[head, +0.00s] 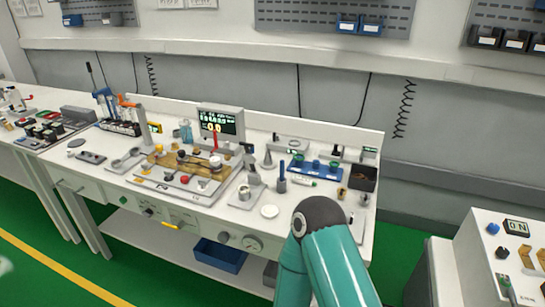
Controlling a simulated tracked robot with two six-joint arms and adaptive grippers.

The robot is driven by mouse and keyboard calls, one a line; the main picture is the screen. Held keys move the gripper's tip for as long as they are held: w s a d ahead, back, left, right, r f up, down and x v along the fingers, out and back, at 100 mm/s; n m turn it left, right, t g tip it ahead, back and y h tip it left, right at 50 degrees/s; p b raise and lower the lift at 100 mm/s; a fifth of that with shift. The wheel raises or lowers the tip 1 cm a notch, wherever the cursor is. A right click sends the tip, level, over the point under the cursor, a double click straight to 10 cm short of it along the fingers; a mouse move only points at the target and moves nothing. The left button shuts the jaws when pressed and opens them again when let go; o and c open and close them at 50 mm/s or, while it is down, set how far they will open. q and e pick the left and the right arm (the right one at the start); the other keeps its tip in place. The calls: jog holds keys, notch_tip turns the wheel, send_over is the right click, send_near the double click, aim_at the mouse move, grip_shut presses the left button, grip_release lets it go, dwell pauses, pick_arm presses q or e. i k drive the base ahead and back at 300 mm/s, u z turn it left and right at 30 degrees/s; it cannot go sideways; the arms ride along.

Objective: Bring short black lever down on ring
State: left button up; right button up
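Several small dark parts stand on the white workbench (215,207); at this size I cannot tell for sure which one is the short black lever or which part is the ring. A small black-topped part (249,147) stands right of the display (221,124). Another dark-topped stand (336,151) is near the back right of the bench. A round white disc (270,211) lies near the front edge. One teal arm of mine rises from the bottom, right of centre, in front of the bench's right end. Neither gripper is in view.
A wooden board with fittings (190,166) sits mid-bench. A blue tray (318,172) and an open dark box (363,178) are at the right. A blue bin (220,256) is on the lower shelf. A white cart (500,262) stands at the right, with green floor between.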

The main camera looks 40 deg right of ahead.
aim_at(247, 157)
jog(key=k, duration=0.75)
jog(key=z, duration=0.65)
jog(key=i, duration=0.7)
jog(key=z, duration=0.2)
